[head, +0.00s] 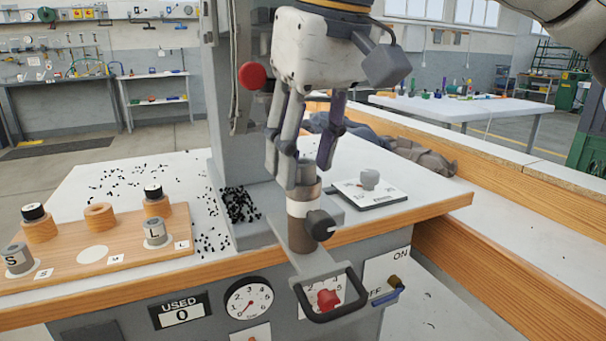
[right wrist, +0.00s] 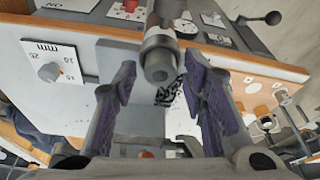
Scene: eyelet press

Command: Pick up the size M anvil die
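A grey cylindrical die (head: 307,171) sits upright in the top of the brown press post (head: 302,232). I see no letter on it; the M spot (head: 92,254) on the wooden rack is empty, while dies marked S (head: 18,259) and L (head: 155,232) stand at theirs. My right gripper (head: 300,160) points down over the post with its fingers spread around the die's top. The right wrist view shows the die's round end (right wrist: 158,66) between the purple finger pads, with gaps at both sides. My left gripper is not in view.
The wooden rack (head: 130,263) also holds black-topped pieces at the back. A black side knob (head: 320,224) sticks out of the post. A plate with a grey knob (head: 369,190) lies to the right. A red ball handle (head: 253,76) is beside my right gripper. Black bits litter the table.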

